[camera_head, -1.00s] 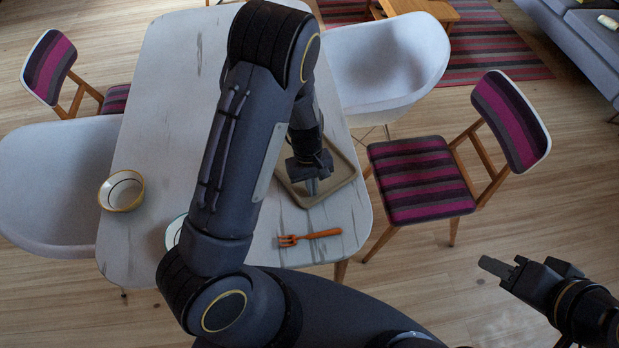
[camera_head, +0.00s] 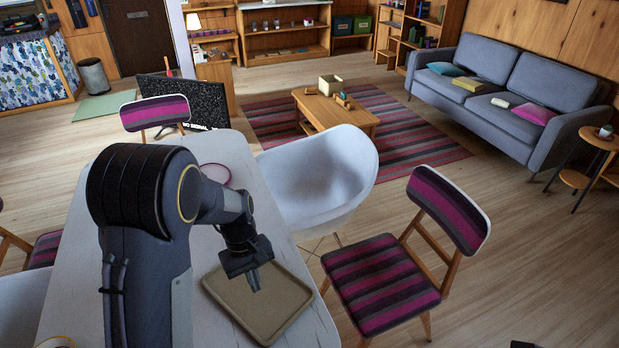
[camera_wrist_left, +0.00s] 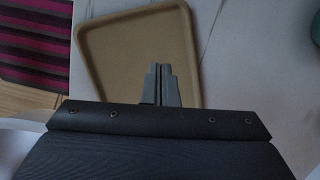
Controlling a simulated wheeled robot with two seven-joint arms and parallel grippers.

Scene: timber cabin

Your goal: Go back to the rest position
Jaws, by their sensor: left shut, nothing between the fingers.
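My left gripper (camera_head: 255,283) is shut and empty. It points down over the tan tray (camera_head: 285,305) on the white table (camera_head: 205,318). In the left wrist view its closed fingers (camera_wrist_left: 160,70) show in front of the tray (camera_wrist_left: 115,50), whose visible inside is bare. I cannot tell the exact gap between fingertips and tray. My left upper arm hides much of the table. Only a small dark piece, likely of my right gripper (camera_head: 524,345), shows at the bottom edge, so its jaws cannot be read.
A striped chair (camera_head: 381,280) and a white shell chair (camera_head: 320,180) stand right of the table. A pink-rimmed plate (camera_head: 216,173) lies at the table's far side. A bowl rim (camera_head: 55,343) shows at the lower left. Open floor (camera_head: 530,250) lies to the right.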

